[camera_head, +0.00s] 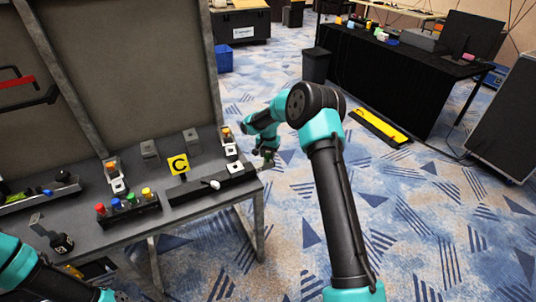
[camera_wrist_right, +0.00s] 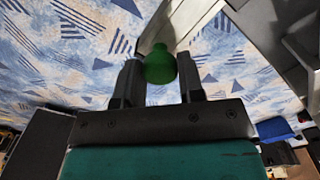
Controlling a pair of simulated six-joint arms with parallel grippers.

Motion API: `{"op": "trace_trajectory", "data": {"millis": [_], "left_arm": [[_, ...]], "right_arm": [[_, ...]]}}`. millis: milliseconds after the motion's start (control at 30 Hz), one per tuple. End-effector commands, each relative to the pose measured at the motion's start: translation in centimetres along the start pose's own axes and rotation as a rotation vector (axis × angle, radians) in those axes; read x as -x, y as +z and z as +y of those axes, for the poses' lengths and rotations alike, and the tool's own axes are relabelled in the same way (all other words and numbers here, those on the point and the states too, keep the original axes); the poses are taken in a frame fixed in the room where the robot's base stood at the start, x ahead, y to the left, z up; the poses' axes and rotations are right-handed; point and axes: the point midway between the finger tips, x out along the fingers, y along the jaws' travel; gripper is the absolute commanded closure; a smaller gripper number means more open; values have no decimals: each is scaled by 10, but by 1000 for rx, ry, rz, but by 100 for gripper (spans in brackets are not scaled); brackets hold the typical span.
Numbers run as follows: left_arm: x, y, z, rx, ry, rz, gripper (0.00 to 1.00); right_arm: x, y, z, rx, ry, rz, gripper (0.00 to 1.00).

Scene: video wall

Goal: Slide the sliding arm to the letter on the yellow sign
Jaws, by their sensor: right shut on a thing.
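The yellow sign (camera_head: 179,164) stands on the table in the head view and shows a black letter C. Just in front of it lies a long black rail (camera_head: 190,190) with a pale rounded piece (camera_head: 213,184) on it. My right gripper (camera_head: 267,160) is past the table's right end, near the rail's right end. In the right wrist view its fingers (camera_wrist_right: 158,85) are shut on a green knob (camera_wrist_right: 160,64), which sits at the end of a grey bar (camera_wrist_right: 157,30). Whether this bar is the sliding arm cannot be told. My left gripper is out of view.
A rack of coloured knobs (camera_head: 128,206) stands left of the rail. A black box with a lever (camera_head: 61,243) and small white-topped blocks (camera_head: 234,168) are also on the table (camera_head: 150,228). A grey frame post (camera_head: 212,70) rises behind.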

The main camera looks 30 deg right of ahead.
Motion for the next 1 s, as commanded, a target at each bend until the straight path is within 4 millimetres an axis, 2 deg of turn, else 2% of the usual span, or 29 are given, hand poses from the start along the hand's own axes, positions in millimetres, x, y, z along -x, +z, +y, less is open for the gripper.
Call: {"op": "trace_trajectory", "data": {"millis": [33,200,433,567,800,1000], "left_arm": [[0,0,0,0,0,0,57],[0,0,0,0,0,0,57],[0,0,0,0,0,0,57],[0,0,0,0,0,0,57],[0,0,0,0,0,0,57],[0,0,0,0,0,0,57]], "right_arm": [[0,0,0,0,0,0,86],[0,0,0,0,0,0,100],[0,-7,6,-3,-1,1,100],[0,-26,25,-6,0,1,100],[0,-71,70,-5,-1,3,100],[1,-86,85,-1,-1,2,100]]}}
